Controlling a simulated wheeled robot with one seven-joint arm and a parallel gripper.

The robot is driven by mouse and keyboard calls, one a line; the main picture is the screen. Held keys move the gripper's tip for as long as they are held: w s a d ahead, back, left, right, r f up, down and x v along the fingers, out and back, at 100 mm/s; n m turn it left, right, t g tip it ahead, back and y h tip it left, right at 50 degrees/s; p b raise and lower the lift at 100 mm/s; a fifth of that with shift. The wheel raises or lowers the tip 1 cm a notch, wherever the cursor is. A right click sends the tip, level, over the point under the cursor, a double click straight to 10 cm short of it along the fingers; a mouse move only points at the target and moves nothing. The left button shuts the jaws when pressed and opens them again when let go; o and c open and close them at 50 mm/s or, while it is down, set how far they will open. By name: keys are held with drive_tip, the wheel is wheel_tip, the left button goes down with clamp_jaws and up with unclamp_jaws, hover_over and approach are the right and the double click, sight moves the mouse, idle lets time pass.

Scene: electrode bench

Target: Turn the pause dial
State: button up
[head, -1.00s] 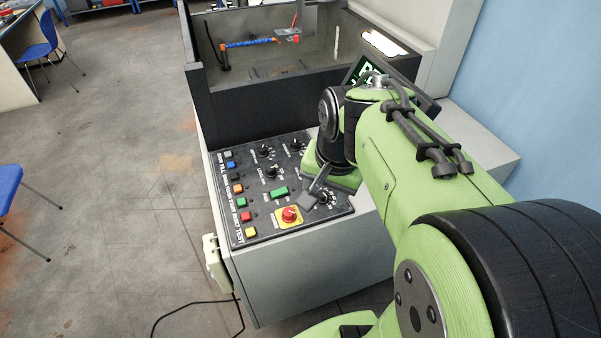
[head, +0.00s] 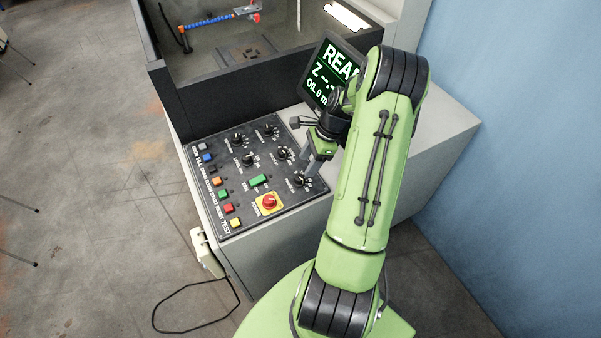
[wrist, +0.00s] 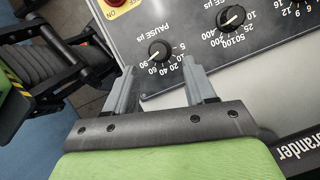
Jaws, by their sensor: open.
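The pause dial (wrist: 158,50) is a round black knob on the dark panel, with "PAUSE µs" and a number scale printed beside it in the wrist view. In the head view the pause dial (head: 301,179) is at the panel's right edge. My gripper (wrist: 159,68) is open and empty, its two grey fingers pointing at the panel. The knob shows between and just beyond the fingertips. In the head view my gripper (head: 308,165) hangs over this dial and partly hides the area around it. I cannot tell whether a finger touches the knob.
Other black dials (head: 284,153) sit close by on the panel. A red emergency stop (head: 268,201) on a yellow plate and a green switch (head: 259,180) are to the left. A column of coloured buttons (head: 222,194) lines the left edge. A tilted screen (head: 333,75) stands behind.

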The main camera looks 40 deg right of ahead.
sight(299, 177)
drive_tip(key=x, duration=0.6)
drive_tip(key=shift+a+r, duration=0.1)
clamp_jaws()
drive_tip(key=n+g, duration=0.1)
drive_tip(key=n, duration=0.2)
drive_tip(key=n+g+b, duration=0.1)
drive_tip(key=n, duration=0.2)
drive_tip(key=shift+w+y, duration=0.2)
drive_tip(key=shift+y, duration=0.1)
drive_tip(key=n+g+b, duration=0.1)
drive_tip(key=n+g, duration=0.1)
drive_tip(key=n, duration=0.3)
drive_tip(key=shift+w+n+b, duration=0.1)
drive_tip(key=shift+n+b, duration=0.2)
drive_tip(key=shift+b, duration=0.05)
